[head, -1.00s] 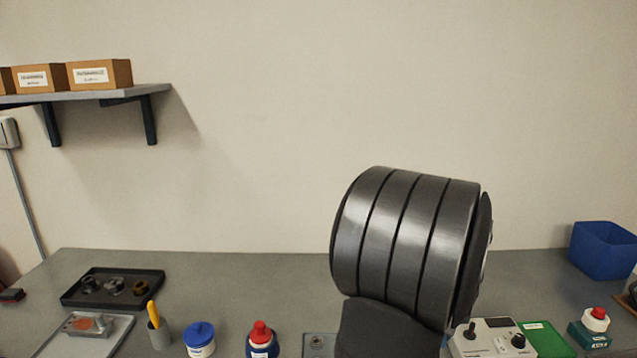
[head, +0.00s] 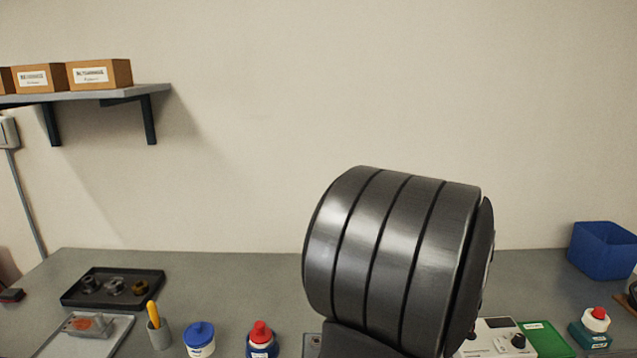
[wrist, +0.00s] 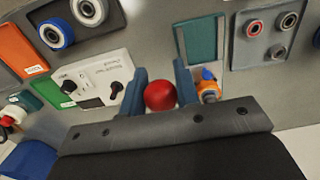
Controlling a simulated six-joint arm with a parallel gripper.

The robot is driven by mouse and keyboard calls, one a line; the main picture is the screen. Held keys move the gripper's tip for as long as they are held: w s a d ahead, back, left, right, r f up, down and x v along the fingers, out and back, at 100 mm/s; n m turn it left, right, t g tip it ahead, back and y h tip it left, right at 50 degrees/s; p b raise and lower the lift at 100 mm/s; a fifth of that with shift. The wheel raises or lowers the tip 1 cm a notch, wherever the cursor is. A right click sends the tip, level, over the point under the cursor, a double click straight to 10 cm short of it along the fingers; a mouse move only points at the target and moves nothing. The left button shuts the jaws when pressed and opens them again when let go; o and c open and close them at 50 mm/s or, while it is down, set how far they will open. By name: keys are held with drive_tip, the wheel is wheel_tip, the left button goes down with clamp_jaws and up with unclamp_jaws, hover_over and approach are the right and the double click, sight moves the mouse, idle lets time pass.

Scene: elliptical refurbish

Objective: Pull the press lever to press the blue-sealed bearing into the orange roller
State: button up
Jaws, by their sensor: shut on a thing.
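In the wrist view my gripper (wrist: 160,76) is shut on a round red knob (wrist: 160,96), with one grey-blue finger on each side of it. I take the knob to be the press lever's end; the rest of the lever is hidden. Just right of the right finger is a small orange part with blue on top (wrist: 208,86), perhaps the orange roller with the blue-sealed bearing. How far the bearing sits in the roller cannot be told. In the head view my arm hides the gripper and the press.
A control box (wrist: 101,86) with black knobs lies left of the fingers. A teal tray (wrist: 201,42) lies ahead, and a grey tray with bearings (wrist: 262,48) lies at the right. In the head view, a red-capped bottle (head: 261,340) and a blue-lidded jar (head: 200,340) stand left of my arm.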

drive_tip(key=shift+w+r, duration=0.15)
drive_tip(key=shift+r, duration=2.5)
drive_tip(key=shift+w+r, duration=0.25)
drive_tip(key=shift+r, duration=0.5)
drive_tip(key=shift+w+r, duration=0.25)
drive_tip(key=shift+r, duration=0.5)
drive_tip(key=shift+w+r, duration=0.25)
drive_tip(key=shift+r, duration=0.5)
drive_tip(key=o, duration=1)
wheel_tip(320, 180, up, 7)
drive_tip(key=shift+f, duration=0.15)
